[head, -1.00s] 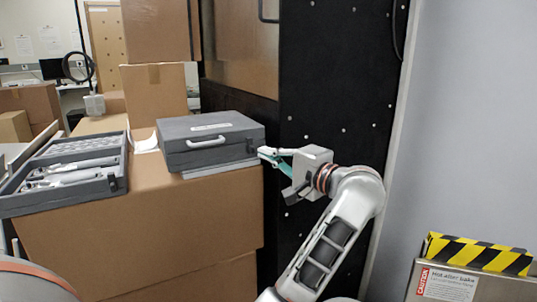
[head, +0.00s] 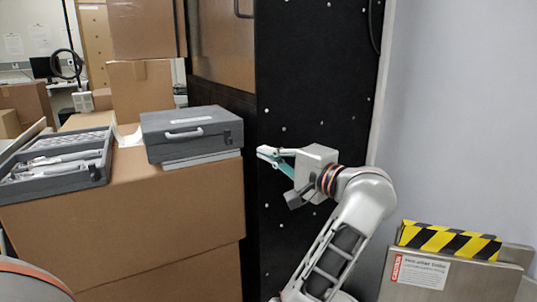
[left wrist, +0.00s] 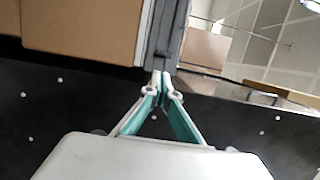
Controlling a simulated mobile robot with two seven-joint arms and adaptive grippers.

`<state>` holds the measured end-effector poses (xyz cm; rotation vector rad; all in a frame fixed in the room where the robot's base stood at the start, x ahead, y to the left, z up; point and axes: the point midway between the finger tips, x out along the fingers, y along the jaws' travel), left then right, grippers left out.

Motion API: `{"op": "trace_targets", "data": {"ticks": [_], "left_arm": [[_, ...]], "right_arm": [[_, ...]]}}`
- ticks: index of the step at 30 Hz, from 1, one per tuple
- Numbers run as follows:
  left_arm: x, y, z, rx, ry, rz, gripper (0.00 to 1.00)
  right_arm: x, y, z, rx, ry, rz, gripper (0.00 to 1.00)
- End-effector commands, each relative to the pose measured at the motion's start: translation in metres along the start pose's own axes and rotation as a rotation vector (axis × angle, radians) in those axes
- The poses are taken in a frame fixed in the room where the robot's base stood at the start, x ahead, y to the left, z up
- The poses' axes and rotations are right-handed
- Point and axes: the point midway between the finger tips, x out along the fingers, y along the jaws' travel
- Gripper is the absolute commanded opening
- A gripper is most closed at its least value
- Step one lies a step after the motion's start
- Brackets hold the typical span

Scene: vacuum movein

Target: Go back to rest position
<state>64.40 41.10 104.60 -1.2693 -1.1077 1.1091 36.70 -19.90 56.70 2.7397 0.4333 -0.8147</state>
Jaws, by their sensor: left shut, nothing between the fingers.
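My left gripper (head: 263,151) is shut and empty, its fingertips together. It is at the middle of the head view, just right of the closed grey case (head: 192,138), with a small gap between them in the picture. In the left wrist view the shut fingertips (left wrist: 162,82) point towards the grey edge of a case beside a cardboard box. I cannot tell the distance there. My right gripper is not in view.
The case lies on a large cardboard box (head: 130,225), beside an open grey tool case (head: 100,165). A black studded panel (head: 310,80) stands behind my arm. A metal box with a yellow-black striped edge (head: 447,240) is at lower right.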

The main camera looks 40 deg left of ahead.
Motion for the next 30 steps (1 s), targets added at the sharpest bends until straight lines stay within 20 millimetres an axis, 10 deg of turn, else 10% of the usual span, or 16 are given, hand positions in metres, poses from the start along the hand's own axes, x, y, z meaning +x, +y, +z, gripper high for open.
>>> {"op": "trace_targets", "data": {"ticks": [16,23,30], "left_arm": [[0.003,0.005,0.013,0.156,-0.031,-0.101,0.00],[-0.015,0.009,0.042,0.803,-0.186,-0.513,0.00],[-0.084,0.042,0.037,1.531,-0.439,-1.015,0.00]], "right_arm": [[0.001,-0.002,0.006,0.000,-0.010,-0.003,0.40],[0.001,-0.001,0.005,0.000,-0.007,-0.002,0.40],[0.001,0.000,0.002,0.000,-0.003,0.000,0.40]]}}
